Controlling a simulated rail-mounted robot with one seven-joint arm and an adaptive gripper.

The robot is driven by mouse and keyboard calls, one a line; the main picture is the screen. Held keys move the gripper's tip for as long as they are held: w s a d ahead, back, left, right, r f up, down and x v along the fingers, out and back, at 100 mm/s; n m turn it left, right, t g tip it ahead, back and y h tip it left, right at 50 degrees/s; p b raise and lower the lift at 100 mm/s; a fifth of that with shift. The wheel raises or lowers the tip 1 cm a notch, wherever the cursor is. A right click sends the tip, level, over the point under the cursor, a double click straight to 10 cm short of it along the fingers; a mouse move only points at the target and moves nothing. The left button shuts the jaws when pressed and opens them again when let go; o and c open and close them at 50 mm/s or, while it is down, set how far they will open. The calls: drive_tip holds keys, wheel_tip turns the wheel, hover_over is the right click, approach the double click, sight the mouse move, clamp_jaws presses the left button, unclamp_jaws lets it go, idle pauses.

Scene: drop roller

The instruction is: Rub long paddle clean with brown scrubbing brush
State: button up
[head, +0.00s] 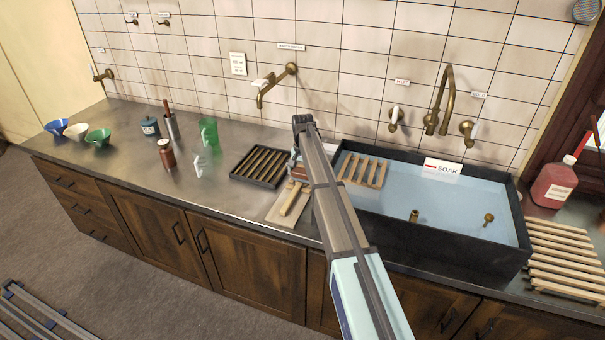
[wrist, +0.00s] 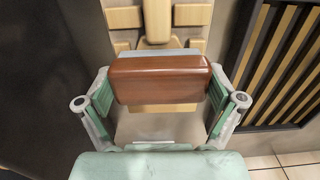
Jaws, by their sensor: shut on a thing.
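The brown scrubbing brush (wrist: 160,80), with a smooth reddish-brown back, is held between the two fingers of my gripper (wrist: 163,96) in the wrist view. In the head view my gripper (head: 298,168) is largely hidden by my arm, and a little of the brush (head: 299,173) shows there. A long pale wooden paddle (head: 291,198) lies on a light board (head: 277,217) at the counter's front edge, just below the gripper. In the wrist view the paddle (wrist: 157,18) runs up from behind the brush. The brush hides part of it, and I cannot tell whether its bristles touch it.
A dark slatted tray (head: 246,177) stands left of the board. The black-rimmed sink (head: 508,258) with blue water is right, holding a wooden rack (head: 362,169). A green glass (head: 209,132), a brown jar (head: 166,155) and bowls (head: 98,138) stand left. The front counter between is clear.

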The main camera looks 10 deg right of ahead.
drive_tip(key=shift+f, duration=0.25)
drive_tip(key=shift+w, duration=0.1)
drive_tip(key=shift+w+d+r, duration=0.1)
drive_tip(key=shift+w+d, duration=0.25)
drive_tip(key=shift+w, duration=0.2)
drive_tip(key=shift+w+d, duration=0.3)
drive_tip(key=shift+w, duration=0.3)
drive_tip(key=shift+w+d, duration=0.1)
drive_tip(key=shift+w+d, duration=0.35)
drive_tip(key=shift+w, duration=0.2)
drive_tip(key=shift+w+d, duration=0.3)
drive_tip(key=shift+w, duration=0.2)
drive_tip(key=shift+s+a+f, duration=0.1)
drive_tip(key=shift+s+a, duration=0.3)
drive_tip(key=shift+s, duration=0.25)
drive_tip(key=shift+s+a+f, duration=0.1)
drive_tip(key=shift+s+a, duration=0.25)
drive_tip(key=shift+s, duration=0.3)
drive_tip(key=shift+s, duration=0.1)
drive_tip(key=shift+s+a, duration=0.65)
drive_tip(key=shift+s, duration=0.35)
